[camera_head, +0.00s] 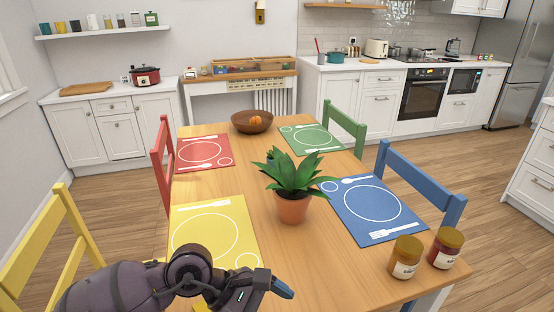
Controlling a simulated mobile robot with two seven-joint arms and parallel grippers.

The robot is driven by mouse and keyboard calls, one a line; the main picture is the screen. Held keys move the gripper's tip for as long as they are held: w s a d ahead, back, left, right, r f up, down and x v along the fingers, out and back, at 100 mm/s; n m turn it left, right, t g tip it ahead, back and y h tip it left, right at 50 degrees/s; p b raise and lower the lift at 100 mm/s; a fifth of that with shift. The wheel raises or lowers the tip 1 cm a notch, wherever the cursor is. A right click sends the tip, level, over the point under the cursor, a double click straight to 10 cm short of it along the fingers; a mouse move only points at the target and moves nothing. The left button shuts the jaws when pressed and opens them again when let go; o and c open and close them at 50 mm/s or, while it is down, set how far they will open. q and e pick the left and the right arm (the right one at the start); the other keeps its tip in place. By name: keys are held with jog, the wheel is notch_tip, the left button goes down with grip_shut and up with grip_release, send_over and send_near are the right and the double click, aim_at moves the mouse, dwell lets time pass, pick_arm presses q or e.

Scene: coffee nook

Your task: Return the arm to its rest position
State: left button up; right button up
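My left arm comes in from the bottom left, over the near end of the wooden dining table (262,195). Its gripper (281,288) is at the near edge, just right of the yellow placemat (235,222), with its tips pointing right. The fingers are seen from the side and are small, so I cannot tell whether they are open or shut. No held object is visible. The arm hides the lower part of the yellow placemat. My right gripper is not in view.
A potted plant (291,207) stands mid-table, beyond the gripper. Two jars (405,258) (446,248) stand at the near right corner. A blue placemat (374,209) lies on the right. A wooden bowl (252,121) is at the far end. Bare wood lies between gripper and jars.

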pick_arm(q)
notch_tip(320, 180, up, 12)
jog(key=w+n+t+h, duration=0.2)
jog(key=n+t+h, duration=0.85)
jog(key=n, duration=0.75)
jog(key=w+a+f+n+t+y, duration=0.2)
jog(key=a+n+t+y, duration=0.5)
jog(key=n, duration=0.5)
jog(key=w+a+f+n+t+y, duration=0.2)
jog(key=a+n+t+y, duration=0.2)
jog(key=a+n+y, duration=0.55)
jog(key=s+a+f+n+g+y, duration=0.75)
jog(key=f+n, duration=0.35)
jog(key=n, duration=0.2)
jog(key=s+a+f+n+g+h, duration=0.1)
jog(key=s+f+n+g, duration=0.35)
jog(key=s, duration=0.45)
jog(key=s+a+f+n+g+h, duration=0.1)
jog(key=s+f+n+g, duration=0.3)
jog(key=s, duration=0.4)
jog(key=w+f+m+t+h, duration=0.1)
jog(key=w+f+m+t, duration=0.1)
jog(key=w+f+t, duration=0.6)
jog(key=shift+w+f, duration=0.2)
jog(key=shift+w, duration=0.05)
